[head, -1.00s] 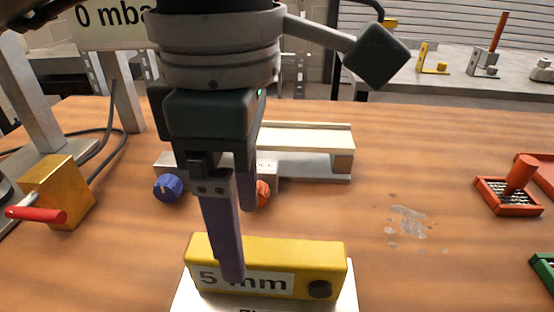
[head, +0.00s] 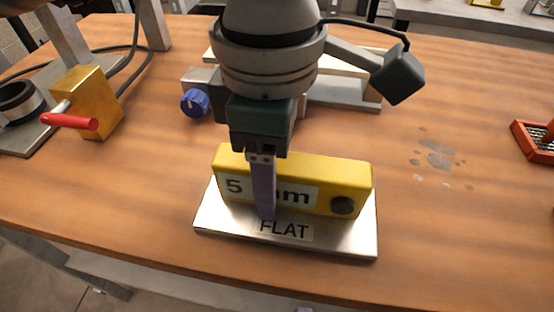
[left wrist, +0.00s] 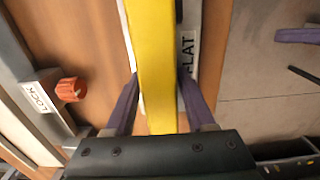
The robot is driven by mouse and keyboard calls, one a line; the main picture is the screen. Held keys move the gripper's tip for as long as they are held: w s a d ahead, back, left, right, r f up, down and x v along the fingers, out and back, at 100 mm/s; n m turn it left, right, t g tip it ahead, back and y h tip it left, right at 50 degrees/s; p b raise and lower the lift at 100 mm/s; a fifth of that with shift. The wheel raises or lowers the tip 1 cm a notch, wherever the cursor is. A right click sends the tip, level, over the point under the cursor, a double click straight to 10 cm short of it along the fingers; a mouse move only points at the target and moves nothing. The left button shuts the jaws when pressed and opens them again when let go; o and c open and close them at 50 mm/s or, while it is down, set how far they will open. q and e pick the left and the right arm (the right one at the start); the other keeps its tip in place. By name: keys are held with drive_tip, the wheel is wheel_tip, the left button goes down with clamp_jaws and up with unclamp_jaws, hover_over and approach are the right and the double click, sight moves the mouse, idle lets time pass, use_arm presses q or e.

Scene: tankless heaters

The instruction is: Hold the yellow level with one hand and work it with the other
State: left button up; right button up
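The yellow level (head: 340,178), labelled "5 mm" with a dark round knob at its right end, stands on a bright metal plate marked "FLAT" (head: 215,222). My left gripper (head: 266,212) reaches down over it from above, one purple finger in front of the label; the other is hidden behind the level. In the left wrist view the two fingers (left wrist: 158,78) straddle the level (left wrist: 155,40), with narrow gaps beside it, so the gripper looks open. A purple finger of my right gripper (left wrist: 298,35) shows at the right edge of the left wrist view; its opening cannot be judged.
A metal fixture with a blue knob (head: 195,102) stands behind the level. It has an orange knob by "LOCK" (left wrist: 70,89). A gold block with a red handle (head: 92,102) is at left, a red tray (head: 530,143) at right.

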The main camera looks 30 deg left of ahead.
use_arm(q)
clamp_jaws()
use_arm(e)
clamp_jaws()
idle(0.4)
idle(1.5)
